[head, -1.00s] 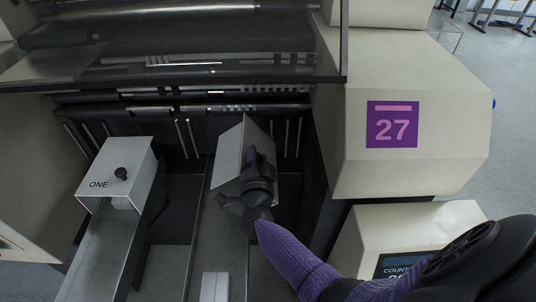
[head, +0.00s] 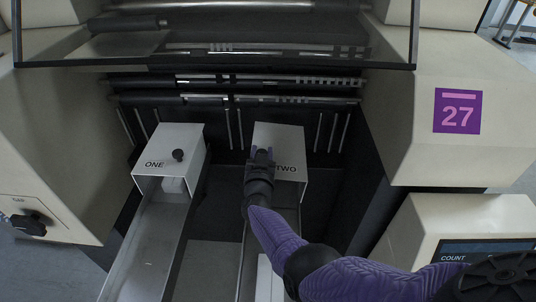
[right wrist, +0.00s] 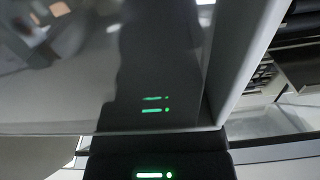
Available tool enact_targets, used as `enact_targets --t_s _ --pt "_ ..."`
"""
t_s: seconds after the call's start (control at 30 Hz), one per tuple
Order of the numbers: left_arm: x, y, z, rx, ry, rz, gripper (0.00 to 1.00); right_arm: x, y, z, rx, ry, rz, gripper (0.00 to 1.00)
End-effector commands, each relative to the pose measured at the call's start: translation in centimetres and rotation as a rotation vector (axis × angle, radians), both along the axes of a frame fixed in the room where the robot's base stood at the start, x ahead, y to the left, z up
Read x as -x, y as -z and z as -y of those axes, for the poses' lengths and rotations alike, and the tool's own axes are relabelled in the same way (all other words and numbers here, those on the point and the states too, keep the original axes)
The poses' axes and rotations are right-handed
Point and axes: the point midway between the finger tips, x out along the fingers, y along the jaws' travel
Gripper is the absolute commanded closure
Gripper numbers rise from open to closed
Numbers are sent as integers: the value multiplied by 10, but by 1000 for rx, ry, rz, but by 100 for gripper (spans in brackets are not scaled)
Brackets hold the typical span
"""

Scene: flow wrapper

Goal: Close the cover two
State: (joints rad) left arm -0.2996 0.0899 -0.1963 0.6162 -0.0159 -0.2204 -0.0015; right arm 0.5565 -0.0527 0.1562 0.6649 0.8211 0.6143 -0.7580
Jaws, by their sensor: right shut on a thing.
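Cover two (head: 283,136) is a pale grey box-shaped cover marked "TWO", over the right-hand channel in the head view. Its top lies about level, much like that of cover one. My right gripper (head: 262,154) is at the left part of its top, shut on its knob, which the gripper hides. In the right wrist view the glossy cover (right wrist: 70,80) fills most of the picture and mirrors the dark gripper and its green lights; the fingertips do not show there. My left gripper is not in view.
Cover one (head: 188,142), with a black knob (head: 178,155), sits level over the left channel (head: 150,245). Rollers (head: 250,82) and a clear guard (head: 215,66) lie behind. A cream housing (head: 430,150) with a purple "27" sign stands at the right.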

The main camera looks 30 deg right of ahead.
Motion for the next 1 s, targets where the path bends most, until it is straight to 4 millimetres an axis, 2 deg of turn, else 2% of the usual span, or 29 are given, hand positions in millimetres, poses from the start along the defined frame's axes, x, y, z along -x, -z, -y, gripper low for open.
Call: enact_targets --t_s 0.3,0.83,0.87,1.0 --pt "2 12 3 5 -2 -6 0 -5 12 -8 84 1 -50 100" --pt "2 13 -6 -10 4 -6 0 -5 15 -10 96 -3 -63 100" --pt "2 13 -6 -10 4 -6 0 -5 15 -10 96 -3 -63 51" --pt "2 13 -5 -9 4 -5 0 -6 14 -10 96 0 -62 24"
